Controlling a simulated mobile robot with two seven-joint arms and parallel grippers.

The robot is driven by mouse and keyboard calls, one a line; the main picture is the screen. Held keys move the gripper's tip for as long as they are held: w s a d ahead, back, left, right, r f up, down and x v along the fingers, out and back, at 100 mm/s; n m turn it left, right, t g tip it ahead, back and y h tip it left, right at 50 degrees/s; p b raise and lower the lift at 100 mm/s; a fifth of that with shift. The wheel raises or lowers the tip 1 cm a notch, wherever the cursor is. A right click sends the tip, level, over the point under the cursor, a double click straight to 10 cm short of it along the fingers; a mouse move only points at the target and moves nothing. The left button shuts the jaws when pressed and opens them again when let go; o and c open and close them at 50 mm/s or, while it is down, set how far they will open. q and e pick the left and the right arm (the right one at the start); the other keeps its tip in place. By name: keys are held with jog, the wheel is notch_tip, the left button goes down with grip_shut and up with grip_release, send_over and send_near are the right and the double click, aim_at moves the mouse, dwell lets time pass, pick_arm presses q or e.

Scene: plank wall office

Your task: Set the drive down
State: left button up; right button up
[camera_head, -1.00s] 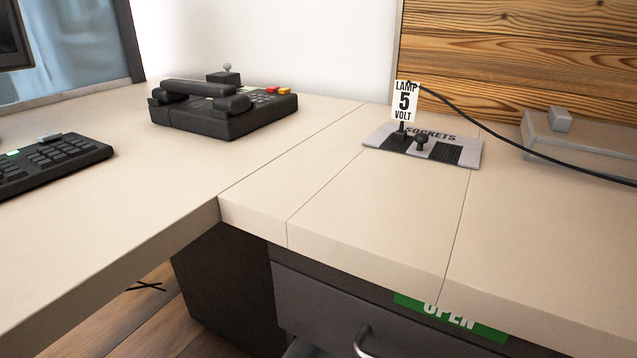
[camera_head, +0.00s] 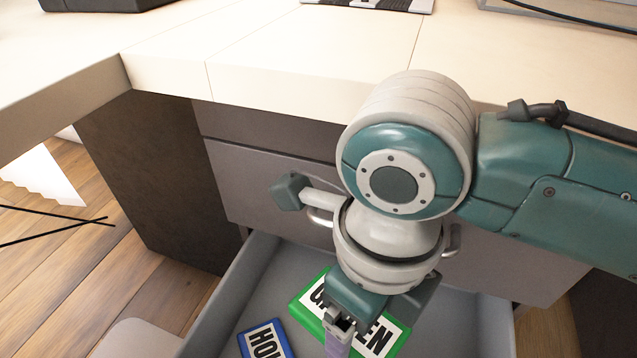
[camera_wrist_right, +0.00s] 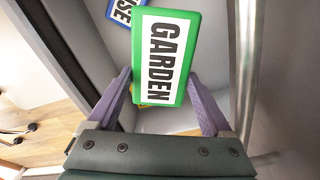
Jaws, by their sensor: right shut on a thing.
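The drive is a green slab with a white label reading GARDEN; it shows in the head view (camera_head: 308,308) and in the right wrist view (camera_wrist_right: 182,57). My right gripper (camera_wrist_right: 158,78) is shut on it, with one purple finger at each side. In the head view my right gripper (camera_head: 338,342) points down inside an open grey drawer (camera_head: 262,268) and covers part of the drive. A blue drive with a white label partly reading HOUSE (camera_head: 265,340) lies in the drawer, left of the green one. I cannot tell whether the green drive touches the drawer floor. My left gripper is out of view.
The drawer walls stand close around the right gripper. The beige desk top (camera_head: 270,50) overhangs the drawer, and a dark telephone (camera_head: 100,4) and the socket panel (camera_head: 400,4) are at its back. A small yellow thing (camera_wrist_right: 139,101) shows beside the green drive.

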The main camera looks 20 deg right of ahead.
notch_tip(320, 180, down, 11)
jog(key=b, duration=0.5)
jog(key=shift+r+b, duration=0.15)
jog(key=shift+b, duration=0.25)
notch_tip(320, 180, down, 4)
jog(key=b, duration=0.3)
jog(key=shift+f, duration=0.35)
jog(key=o, duration=1.3)
